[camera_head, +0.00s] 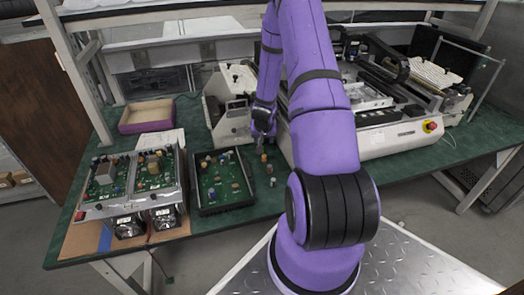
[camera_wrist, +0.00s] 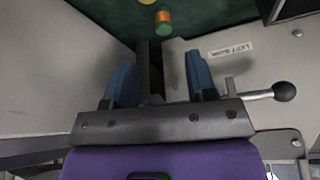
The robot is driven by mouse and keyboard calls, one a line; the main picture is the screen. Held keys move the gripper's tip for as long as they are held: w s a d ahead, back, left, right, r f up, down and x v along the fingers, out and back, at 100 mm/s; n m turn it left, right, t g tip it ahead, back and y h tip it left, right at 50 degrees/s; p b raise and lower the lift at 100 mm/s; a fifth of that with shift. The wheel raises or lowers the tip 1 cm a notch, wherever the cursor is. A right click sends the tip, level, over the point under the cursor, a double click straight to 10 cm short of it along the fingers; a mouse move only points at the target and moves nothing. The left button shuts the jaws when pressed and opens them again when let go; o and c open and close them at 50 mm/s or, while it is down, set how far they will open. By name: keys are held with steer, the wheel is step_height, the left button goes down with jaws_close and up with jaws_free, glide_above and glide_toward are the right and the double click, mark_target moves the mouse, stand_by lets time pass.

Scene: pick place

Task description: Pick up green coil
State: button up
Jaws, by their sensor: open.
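A small cylinder with an orange band and a green part, likely the green coil (camera_wrist: 163,28), stands on the dark green table top in the wrist view, just beyond my fingertips and slightly right of centre. My gripper (camera_wrist: 161,72) is open, its two blue fingers apart with nothing between them. In the head view my gripper (camera_head: 262,138) hangs beside the grey-white machine, above and behind a few small parts (camera_head: 264,157) on the table. The coil's green cannot be told clearly there.
A yellow part (camera_wrist: 148,2) is cut off at the wrist view's top edge. The grey-white machine (camera_head: 228,122) stands close beside my gripper. A dark tray with a circuit board (camera_head: 222,183) lies to the left. An open box (camera_head: 147,114) sits farther left.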

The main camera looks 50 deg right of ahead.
steer(key=shift+a+x, duration=0.15)
steer(key=shift+x, duration=1.9)
steer(key=shift+a+x, duration=0.15)
steer(key=shift+x, duration=1.85)
steer(key=shift+w+f, duration=0.1)
jaws_close()
